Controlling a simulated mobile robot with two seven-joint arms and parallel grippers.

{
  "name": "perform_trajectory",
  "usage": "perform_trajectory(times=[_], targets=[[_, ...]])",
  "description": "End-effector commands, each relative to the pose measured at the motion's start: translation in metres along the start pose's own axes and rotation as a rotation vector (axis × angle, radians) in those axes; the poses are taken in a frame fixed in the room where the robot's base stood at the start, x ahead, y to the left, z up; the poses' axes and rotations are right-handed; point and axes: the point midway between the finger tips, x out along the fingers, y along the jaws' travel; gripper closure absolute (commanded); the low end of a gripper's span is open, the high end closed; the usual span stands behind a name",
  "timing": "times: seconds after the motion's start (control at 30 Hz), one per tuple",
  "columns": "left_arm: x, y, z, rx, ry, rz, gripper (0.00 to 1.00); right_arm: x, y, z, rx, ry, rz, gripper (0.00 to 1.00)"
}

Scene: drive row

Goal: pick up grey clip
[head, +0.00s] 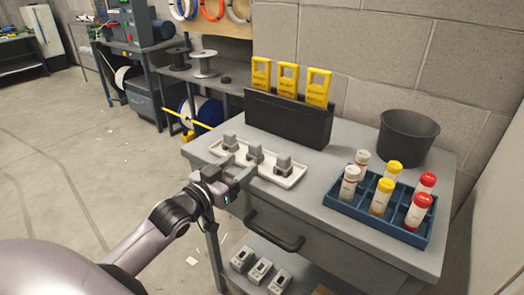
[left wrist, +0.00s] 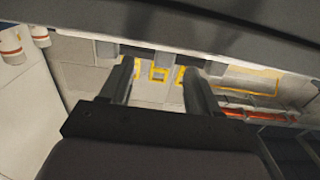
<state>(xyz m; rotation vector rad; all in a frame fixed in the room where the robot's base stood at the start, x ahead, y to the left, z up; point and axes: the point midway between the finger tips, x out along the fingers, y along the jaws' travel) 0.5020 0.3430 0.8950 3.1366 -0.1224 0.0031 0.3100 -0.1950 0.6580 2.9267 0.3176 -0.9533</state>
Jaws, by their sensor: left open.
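Three grey clips stand upright in a row in a white tray (head: 268,175) on the grey workbench: a left one (head: 230,143), a middle one (head: 254,154) and a right one (head: 283,164). My left gripper (head: 236,171) is open and empty at the tray's near side, close in front of the middle clip. In the left wrist view, which looks upside down, the open fingers (left wrist: 158,70) point toward the row, with one grey block (left wrist: 160,56) between their tips in the picture. I cannot tell whether they touch anything. My right gripper is not in view.
A dark holder (head: 288,119) with three yellow tools (head: 288,80) stands behind the tray. A blue rack (head: 345,205) of capped vials and a dark bucket (head: 407,138) are to the right. A drawer handle (head: 272,232) juts out below the bench's front edge.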

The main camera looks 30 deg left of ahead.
Motion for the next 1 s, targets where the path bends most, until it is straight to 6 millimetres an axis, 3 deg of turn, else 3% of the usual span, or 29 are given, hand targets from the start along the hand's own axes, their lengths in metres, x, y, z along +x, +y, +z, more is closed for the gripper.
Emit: perform_trajectory(times=[0.17, 0.63, 1.0], targets=[[0.014, -0.001, -0.001, 0.001, 0.000, 0.000, 0.38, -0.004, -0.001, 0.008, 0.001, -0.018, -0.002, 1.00], [0.059, -0.008, -0.012, 0.002, -0.001, 0.000, 0.38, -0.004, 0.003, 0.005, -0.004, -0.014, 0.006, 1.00], [0.067, -0.008, -0.011, 0.002, -0.003, 0.000, 0.38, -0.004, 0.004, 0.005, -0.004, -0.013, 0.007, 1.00]])
